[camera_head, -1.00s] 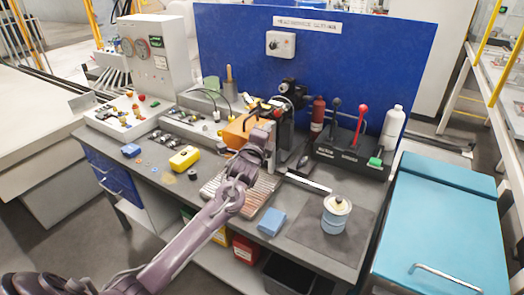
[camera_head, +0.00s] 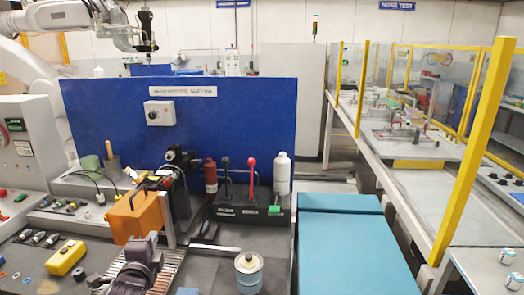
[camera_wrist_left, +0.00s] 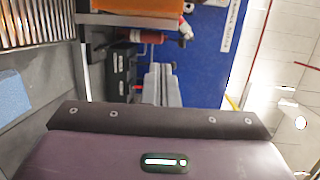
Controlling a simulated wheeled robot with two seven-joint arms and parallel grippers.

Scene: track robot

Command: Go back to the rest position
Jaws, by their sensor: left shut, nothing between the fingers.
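My left gripper (camera_head: 146,246) shows at the bottom of the head view, over the bench and just in front of the orange box (camera_head: 138,216). In the wrist view, its grey fingers (camera_wrist_left: 163,84) are together with nothing between them. Only the end of my left arm shows in the head view; the rest is below the frame. My right gripper is in neither view.
The bench carries a yellow block (camera_head: 66,258), a ribbed tray (camera_head: 166,264), a white-lidded can (camera_head: 249,272), a red-handled lever (camera_head: 251,178) and a white bottle (camera_head: 282,175). A blue panel (camera_head: 220,125) stands behind. A teal cabinet (camera_head: 350,245) is at right.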

